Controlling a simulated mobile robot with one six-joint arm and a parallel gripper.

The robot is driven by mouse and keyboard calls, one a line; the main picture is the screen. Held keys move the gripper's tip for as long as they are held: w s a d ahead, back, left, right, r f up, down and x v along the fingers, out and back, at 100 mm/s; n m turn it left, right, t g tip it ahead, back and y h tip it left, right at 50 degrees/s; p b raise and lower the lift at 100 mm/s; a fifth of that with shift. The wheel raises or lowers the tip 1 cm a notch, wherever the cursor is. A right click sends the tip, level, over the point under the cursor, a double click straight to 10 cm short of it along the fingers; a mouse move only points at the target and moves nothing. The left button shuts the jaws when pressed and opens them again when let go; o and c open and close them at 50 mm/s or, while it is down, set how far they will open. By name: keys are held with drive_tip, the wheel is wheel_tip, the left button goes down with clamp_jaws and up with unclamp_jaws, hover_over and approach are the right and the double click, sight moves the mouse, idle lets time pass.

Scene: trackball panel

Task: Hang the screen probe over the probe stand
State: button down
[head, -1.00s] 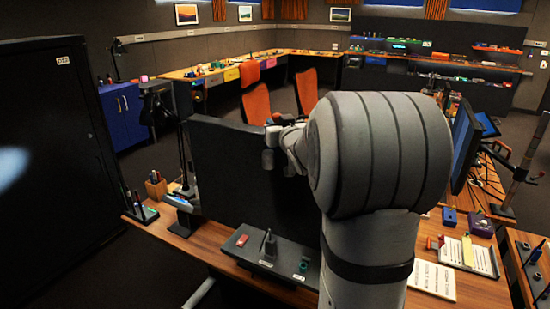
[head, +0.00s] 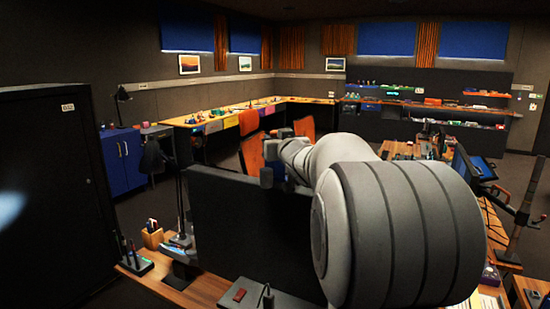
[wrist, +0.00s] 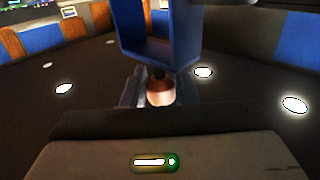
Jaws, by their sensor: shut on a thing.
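My gripper (wrist: 160,92) shows in the wrist view, its grey fingers shut on a small reddish-copper rounded part. Above that part stands a blue open frame (wrist: 160,54) on a short dark neck; I take the frame and the copper part to be the screen probe. The frame's top is cut off by the picture edge. In the head view my arm hides most of the gripper area. A short dark upright post (head: 268,296) stands on the desk's grey tray at the bottom edge; I cannot tell if it is the probe stand.
A large black monitor (head: 240,225) stands behind the tray, close to my arm. A desk lamp (head: 178,195), a wooden pen box (head: 152,238) and a tool holder (head: 135,264) stand left of it. A black cabinet (head: 50,200) fills the left side.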

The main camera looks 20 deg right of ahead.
wheel_tip(320, 180, up, 8)
drive_tip(key=shift+f+p, duration=0.25)
drive_tip(key=shift+p, duration=1)
wheel_tip(320, 180, up, 3)
drive_tip(key=p, duration=0.2)
drive_tip(key=shift+f+p, duration=0.1)
drive_tip(key=shift+p, duration=0.3)
drive_tip(key=shift+f, duration=0.15)
